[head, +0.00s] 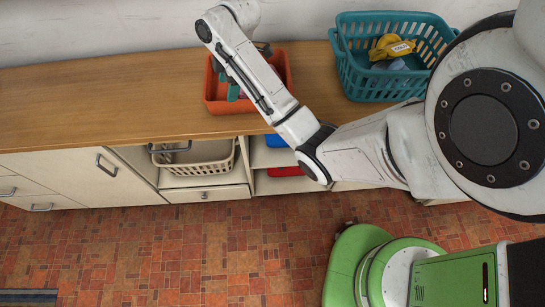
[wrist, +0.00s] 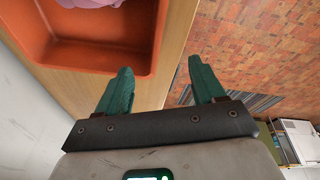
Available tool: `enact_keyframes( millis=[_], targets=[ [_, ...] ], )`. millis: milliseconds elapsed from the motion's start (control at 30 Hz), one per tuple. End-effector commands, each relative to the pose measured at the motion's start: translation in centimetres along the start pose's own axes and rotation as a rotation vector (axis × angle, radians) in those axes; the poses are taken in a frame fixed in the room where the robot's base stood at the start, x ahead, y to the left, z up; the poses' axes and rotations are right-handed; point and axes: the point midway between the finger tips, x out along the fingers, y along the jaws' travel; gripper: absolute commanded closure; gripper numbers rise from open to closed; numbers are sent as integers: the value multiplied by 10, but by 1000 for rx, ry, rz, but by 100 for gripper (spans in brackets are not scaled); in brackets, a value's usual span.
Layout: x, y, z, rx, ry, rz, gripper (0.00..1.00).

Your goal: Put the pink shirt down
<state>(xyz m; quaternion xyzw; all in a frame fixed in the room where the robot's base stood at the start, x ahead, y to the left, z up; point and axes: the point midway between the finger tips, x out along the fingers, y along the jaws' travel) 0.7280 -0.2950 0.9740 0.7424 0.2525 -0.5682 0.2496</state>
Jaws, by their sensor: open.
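The pink shirt (wrist: 92,3) lies in the orange tub (wrist: 144,62); only a small part of it shows at the top edge of the wrist view. In the head view the tub (head: 216,106) stands on the wooden counter, and my arm crosses in front of it and hides much of its inside. My gripper (wrist: 160,65) has two teal fingers spread apart with nothing between them. It is beside the tub's outer wall, apart from the shirt.
A teal basket (head: 357,84) holding a yellow item (head: 391,47) stands right of the tub. The wooden counter (head: 110,100) is clear to the left. A beige basket (head: 195,169) sits on a shelf below, near an open-fronted cabinet. The tiled floor (head: 190,250) is mostly free.

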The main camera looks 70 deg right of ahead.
Motion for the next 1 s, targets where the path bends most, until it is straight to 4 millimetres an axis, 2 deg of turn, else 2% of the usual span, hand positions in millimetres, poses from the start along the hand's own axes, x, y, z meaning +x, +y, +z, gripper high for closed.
enact_keyframes(
  millis=[33, 100, 233, 333, 400, 500, 600, 700, 1000],
  targets=[
    [20, -31, -23, 49, 18, -19, 32],
    [39, -70, -44, 141, 27, -35, 32],
    [66, -144, -60, 317, 11, -61, 32],
    [76, -198, -54, 449, -26, -64, 32],
    [78, -231, -43, 535, -61, -53, 32],
    [75, -266, -21, 638, -110, -23, 32],
    [67, -286, 0, 714, -148, 17, 32],
    [61, -295, 13, 761, -167, 50, 32],
    [57, -298, 20, 789, -176, 69, 32]
  ],
)
